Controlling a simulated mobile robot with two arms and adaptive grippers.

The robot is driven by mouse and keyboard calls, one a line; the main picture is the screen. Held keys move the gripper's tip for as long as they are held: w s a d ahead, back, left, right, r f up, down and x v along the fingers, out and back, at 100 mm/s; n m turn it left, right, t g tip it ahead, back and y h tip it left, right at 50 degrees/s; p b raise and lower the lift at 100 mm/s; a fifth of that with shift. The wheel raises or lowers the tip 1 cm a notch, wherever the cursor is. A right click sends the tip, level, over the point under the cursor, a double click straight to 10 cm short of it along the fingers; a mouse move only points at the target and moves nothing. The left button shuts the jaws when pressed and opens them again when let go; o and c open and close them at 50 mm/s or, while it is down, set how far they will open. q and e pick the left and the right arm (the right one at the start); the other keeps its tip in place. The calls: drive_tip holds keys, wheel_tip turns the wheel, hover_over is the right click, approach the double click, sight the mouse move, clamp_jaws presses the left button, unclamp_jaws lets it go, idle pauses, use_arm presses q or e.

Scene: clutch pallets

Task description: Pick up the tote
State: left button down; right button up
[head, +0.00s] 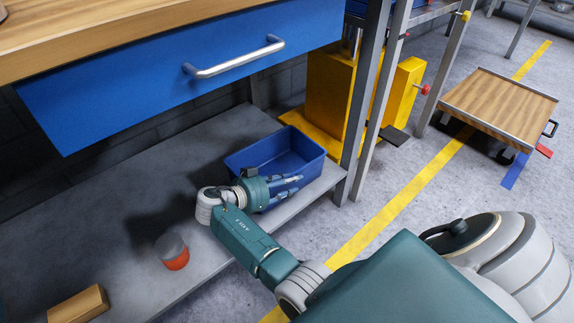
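The tote is a blue open-topped bin (312,166) on the grey lower shelf under the workbench, near the shelf's right end. It looks empty. My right gripper (295,185) is at the tote's near side, in front of its front wall, with its fingers pointing right. The fingers look spread apart and hold nothing that I can see. They hide part of the tote's front wall. Whether they touch the tote I cannot tell. My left gripper is not in view.
The grey shelf (110,185) also holds an orange and grey jar (173,252) and a brown box (78,304). A blue drawer (150,85) overhangs it. A metal bench leg (364,100) stands right of the tote. A wooden-topped cart (498,102) stands farther right.

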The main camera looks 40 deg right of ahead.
drive_tip(key=shift+a, duration=0.1)
drive_tip(key=shift+c, duration=0.2)
clamp_jaws()
drive_tip(key=shift+r, duration=0.2)
